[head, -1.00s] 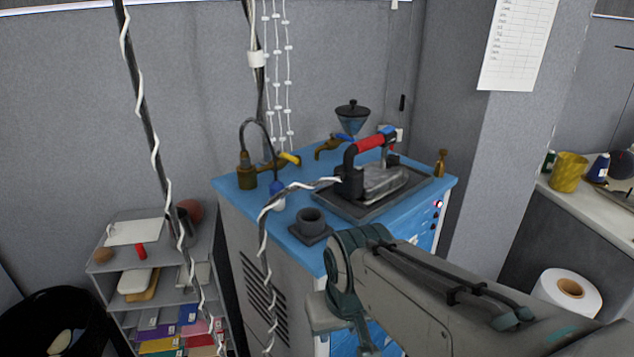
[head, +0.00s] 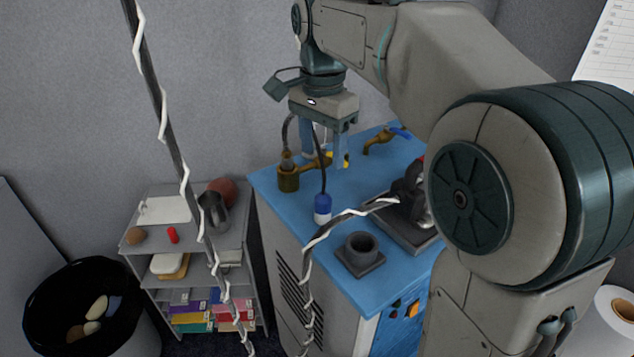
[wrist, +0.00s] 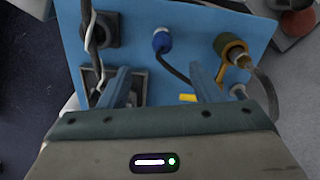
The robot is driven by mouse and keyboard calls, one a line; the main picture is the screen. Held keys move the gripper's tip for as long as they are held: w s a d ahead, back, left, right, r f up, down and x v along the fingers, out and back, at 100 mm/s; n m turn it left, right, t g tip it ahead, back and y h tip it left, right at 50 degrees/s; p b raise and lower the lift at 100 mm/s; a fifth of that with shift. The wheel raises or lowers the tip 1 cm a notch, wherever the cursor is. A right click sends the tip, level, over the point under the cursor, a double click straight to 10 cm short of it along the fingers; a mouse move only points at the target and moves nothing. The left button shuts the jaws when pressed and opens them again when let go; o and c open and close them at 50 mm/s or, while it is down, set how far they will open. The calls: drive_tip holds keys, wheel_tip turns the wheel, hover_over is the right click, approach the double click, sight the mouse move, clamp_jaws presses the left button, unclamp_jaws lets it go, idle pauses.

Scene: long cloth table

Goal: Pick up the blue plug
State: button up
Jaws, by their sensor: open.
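The blue plug (head: 322,208) stands on the blue top of the cabinet, near its left edge, with a white lower part and a dark cable rising from it. It also shows in the wrist view (wrist: 161,42), beyond the fingertips, with its cable running back between the fingers. My gripper (head: 325,160) is open and empty above the blue top, behind and above the plug in the head view. In the wrist view my gripper's two fingers (wrist: 160,80) stand wide apart.
A brass valve (head: 288,175) stands left of my gripper. A dark round socket (head: 361,247) and the iron's tray (head: 400,228) are on the blue top (head: 290,210). A wire-wrapped cord (head: 325,230) passes in front. Shelves (head: 185,225) and a black bin (head: 85,305) stand at left.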

sight(322, 194)
drive_tip(key=f, duration=0.6)
drive_tip(key=shift+w+a+f, duration=0.3)
drive_tip(key=shift+d+f+p, duration=0.2)
drive_tip(key=shift+f, duration=1.45)
drive_tip(key=shift+d+f+p, duration=0.2)
drive_tip(key=shift+f, duration=1.4)
drive_tip(key=c, duration=1.1)
